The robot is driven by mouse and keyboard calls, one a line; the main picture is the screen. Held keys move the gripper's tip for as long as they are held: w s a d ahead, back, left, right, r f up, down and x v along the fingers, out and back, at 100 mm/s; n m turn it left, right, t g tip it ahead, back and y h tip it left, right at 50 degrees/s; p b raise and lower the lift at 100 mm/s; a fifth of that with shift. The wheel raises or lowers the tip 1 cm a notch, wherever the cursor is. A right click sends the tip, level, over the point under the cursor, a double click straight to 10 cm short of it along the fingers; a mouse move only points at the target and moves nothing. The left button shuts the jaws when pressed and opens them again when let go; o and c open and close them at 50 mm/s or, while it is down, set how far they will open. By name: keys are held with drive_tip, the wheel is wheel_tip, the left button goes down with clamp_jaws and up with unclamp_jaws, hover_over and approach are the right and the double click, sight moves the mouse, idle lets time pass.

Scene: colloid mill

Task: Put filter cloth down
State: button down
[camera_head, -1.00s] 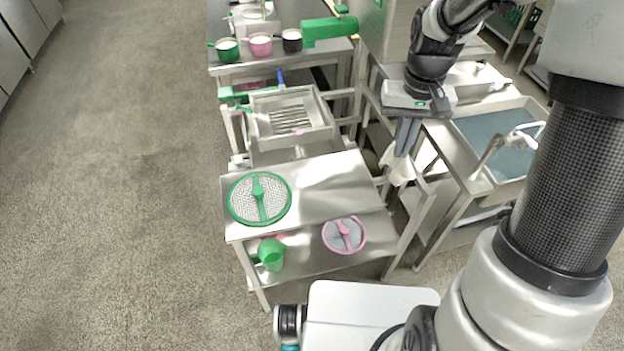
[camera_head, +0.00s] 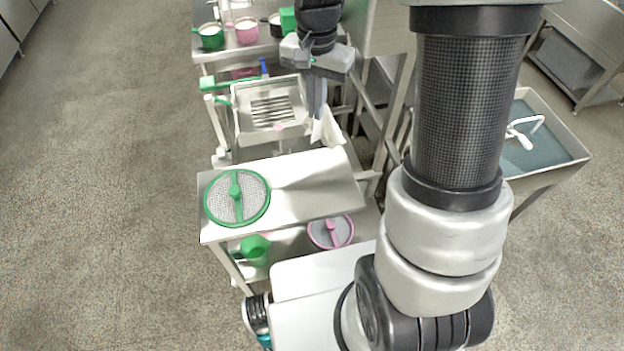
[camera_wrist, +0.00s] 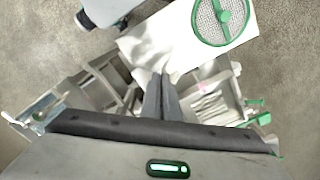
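My gripper (camera_head: 316,108) hangs pointing down, just right of the steel basin with slots, near the back right corner of the steel table. Its two fingers are close together, and a white filter cloth (camera_head: 328,128) hangs from their tips. In the wrist view the fingers (camera_wrist: 161,88) come together on the crumpled white cloth (camera_wrist: 150,62), which hangs in front of the table top. The cloth's lower end is partly lost against the pale metal.
The steel table (camera_head: 300,190) carries a green-rimmed sieve (camera_head: 238,198) at its left; its right part is bare. A pink sieve (camera_head: 331,231) and green jug (camera_head: 255,250) are on the shelf below. The slotted basin (camera_head: 270,108) stands behind. A sink (camera_head: 545,150) is at right.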

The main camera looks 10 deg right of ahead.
wheel_tip(320, 180, down, 7)
drive_tip(key=m+b, duration=0.7)
drive_tip(key=m, duration=0.7)
drive_tip(key=shift+w+f, duration=0.2)
drive_tip(key=shift+w+a, duration=0.1)
